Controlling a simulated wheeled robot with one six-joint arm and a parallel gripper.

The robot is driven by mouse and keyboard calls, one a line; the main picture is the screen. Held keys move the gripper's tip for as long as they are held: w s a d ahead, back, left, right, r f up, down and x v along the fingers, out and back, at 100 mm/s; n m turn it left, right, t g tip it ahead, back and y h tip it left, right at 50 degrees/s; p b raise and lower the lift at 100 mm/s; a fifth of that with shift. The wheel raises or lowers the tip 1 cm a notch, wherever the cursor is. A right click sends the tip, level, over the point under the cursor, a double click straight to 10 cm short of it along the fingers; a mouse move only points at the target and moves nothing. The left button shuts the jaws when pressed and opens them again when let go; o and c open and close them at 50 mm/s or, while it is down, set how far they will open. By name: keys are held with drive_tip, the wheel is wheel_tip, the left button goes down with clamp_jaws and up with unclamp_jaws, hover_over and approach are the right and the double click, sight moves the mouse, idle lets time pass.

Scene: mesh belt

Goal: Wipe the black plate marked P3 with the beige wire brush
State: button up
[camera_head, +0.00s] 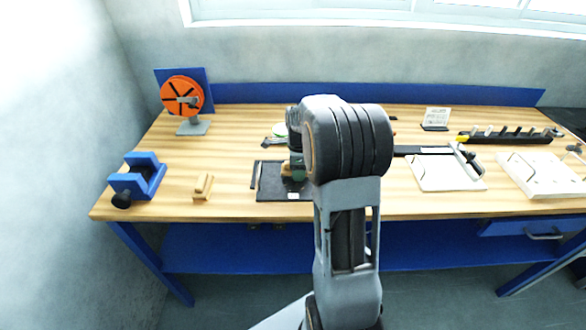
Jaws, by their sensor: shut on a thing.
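A black plate (272,187) lies flat on the wooden bench, left of my arm. A small white label (293,196) sits at its front edge, too small to read. My gripper (294,172) is low over the right part of this plate and partly hidden behind my arm. It is shut on the beige wire brush (286,169), of which only a small beige piece shows. I cannot tell whether the brush touches the plate. The plate's right side is hidden by my arm.
A beige wooden block (203,187) and a blue vise (137,181) stand to the left. An orange disc on a stand (182,96) is at the back left. White boards (445,173) and a dark rack (508,136) are on the right. Bare bench lies left of the plate.

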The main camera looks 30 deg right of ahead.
drive_tip(key=shift+s+d+f, duration=0.1)
drive_tip(key=shift+s+d, duration=0.3)
drive_tip(key=shift+d, duration=0.3)
drive_tip(key=shift+s+d+r, duration=0.1)
drive_tip(key=shift+s+d, duration=0.35)
drive_tip(key=shift+d, duration=0.2)
drive_tip(key=shift+s+d+f, duration=0.1)
drive_tip(key=shift+s+d, duration=0.3)
drive_tip(key=shift+d, duration=0.3)
drive_tip(key=shift+d+r+p, duration=0.2)
drive_tip(key=shift+r+p, duration=0.35)
drive_tip(key=shift+r, duration=0.05)
drive_tip(key=shift+w+a+r+p, duration=0.1)
drive_tip(key=shift+r+p, duration=1.7)
drive_tip(key=shift+r, duration=0.65)
drive_tip(key=shift+r, duration=0.1)
wheel_tip(320, 180, up, 3)
drive_tip(key=shift+f+p, duration=0.1)
drive_tip(key=shift+p, duration=1.15)
drive_tip(key=shift+a, duration=0.1)
